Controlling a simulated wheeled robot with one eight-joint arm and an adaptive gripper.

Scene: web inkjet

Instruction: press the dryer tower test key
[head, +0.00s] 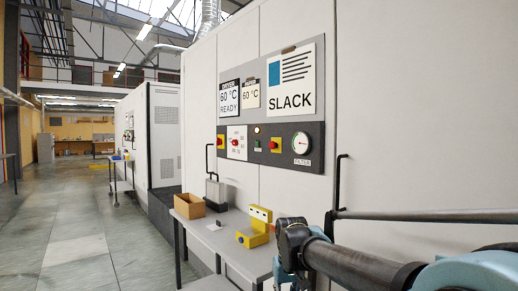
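A dark control panel (272,143) is set in the pale machine wall. A yellow L-shaped device (254,231) with a blue knob stands on the bench below. I cannot tell which part is the dryer tower test key. My arm reaches in from the lower right, near the yellow device; no gripper fingers show.
The grey bench (220,238) also holds a brown open box (189,206) and a grey metal block (216,192) with a black handle. Signs above the panel read 60 °C READY and SLACK (291,82). A grey rail (425,215) crosses at right. The left aisle floor (70,240) is clear.

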